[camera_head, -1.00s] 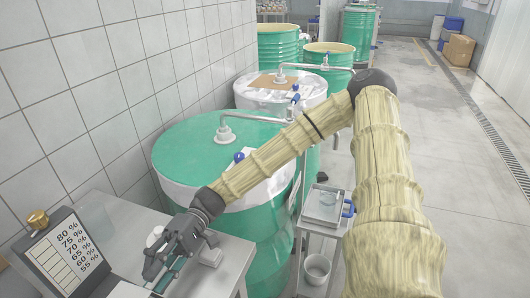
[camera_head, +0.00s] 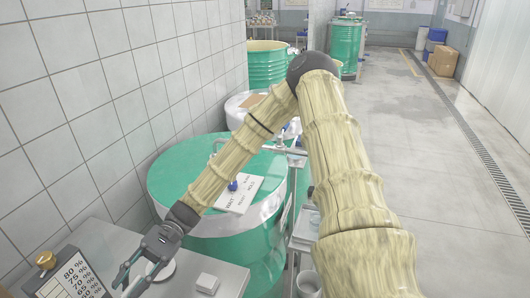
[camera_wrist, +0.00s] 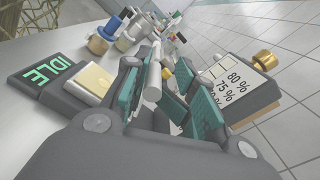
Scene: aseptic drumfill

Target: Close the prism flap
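My gripper (camera_head: 137,279) is over the grey bench (camera_head: 100,238) at the lower left of the head view. Its two fingers, with teal pads, stand apart in both views; it also shows in the wrist view (camera_wrist: 165,92). A pale cylinder (camera_wrist: 153,75) shows between the fingers in the wrist view, and I cannot tell whether it is touched. Beyond the fingertips lies a cluster of small parts, with a brass-coloured piece (camera_wrist: 98,45) and a blue one (camera_wrist: 111,27). I cannot make out the prism flap or its position.
A percentage scale board (camera_head: 78,283) with a brass knob (camera_head: 45,260) stands at the bench's left. A green drum (camera_head: 165,170) stands behind the bench.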

